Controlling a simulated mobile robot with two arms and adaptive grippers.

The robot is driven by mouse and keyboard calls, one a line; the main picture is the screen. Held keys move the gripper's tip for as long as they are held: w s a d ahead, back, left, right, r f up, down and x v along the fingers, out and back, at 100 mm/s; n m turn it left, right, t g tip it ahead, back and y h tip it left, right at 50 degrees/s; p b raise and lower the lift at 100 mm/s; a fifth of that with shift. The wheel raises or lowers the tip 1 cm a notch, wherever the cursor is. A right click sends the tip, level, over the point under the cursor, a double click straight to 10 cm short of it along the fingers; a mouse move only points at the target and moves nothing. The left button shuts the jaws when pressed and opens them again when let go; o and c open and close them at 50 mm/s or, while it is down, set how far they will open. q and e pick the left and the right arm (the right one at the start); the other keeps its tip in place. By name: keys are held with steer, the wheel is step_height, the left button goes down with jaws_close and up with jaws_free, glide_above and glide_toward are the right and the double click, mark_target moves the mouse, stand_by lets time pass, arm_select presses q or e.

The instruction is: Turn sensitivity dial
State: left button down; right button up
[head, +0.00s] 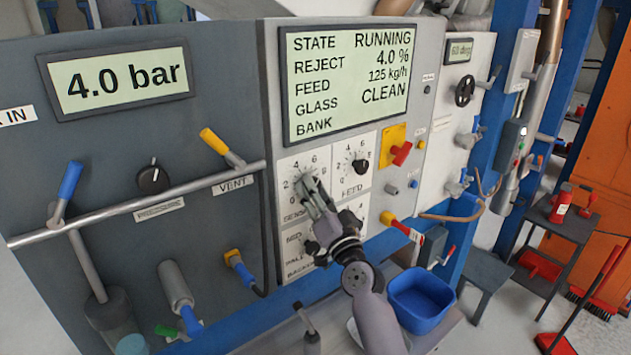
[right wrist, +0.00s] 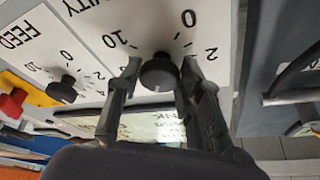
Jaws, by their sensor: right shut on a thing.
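The sensitivity dial is a round black knob (right wrist: 160,73) on a white plate with a number scale, seen upside down in the right wrist view. In the head view its scale plate (head: 291,176) shows at the left of the panel, with the knob mostly hidden by my gripper. My right gripper (head: 312,188) is at the dial. In the right wrist view its two fingers (right wrist: 160,80) are on either side of the knob, shut on it. My left gripper does not show clearly in the head view.
The feed dial (head: 360,164) is just right of the sensitivity dial. The display (head: 350,80) above reads RUNNING, reject 4.0 %, feed 125 kg/h, glass CLEAN. A red knob on a yellow plate (head: 391,134) is further right. A blue bin (head: 421,300) stands below. A vent lever (head: 215,143) is at left.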

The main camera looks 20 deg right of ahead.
steer(key=shift+r+m, duration=0.1)
steer(key=shift+m, duration=0.4)
steer(key=o, duration=1.2)
steer(key=shift+c, duration=0.2)
steer(key=shift+s, duration=0.1)
steer(key=v, duration=1.2)
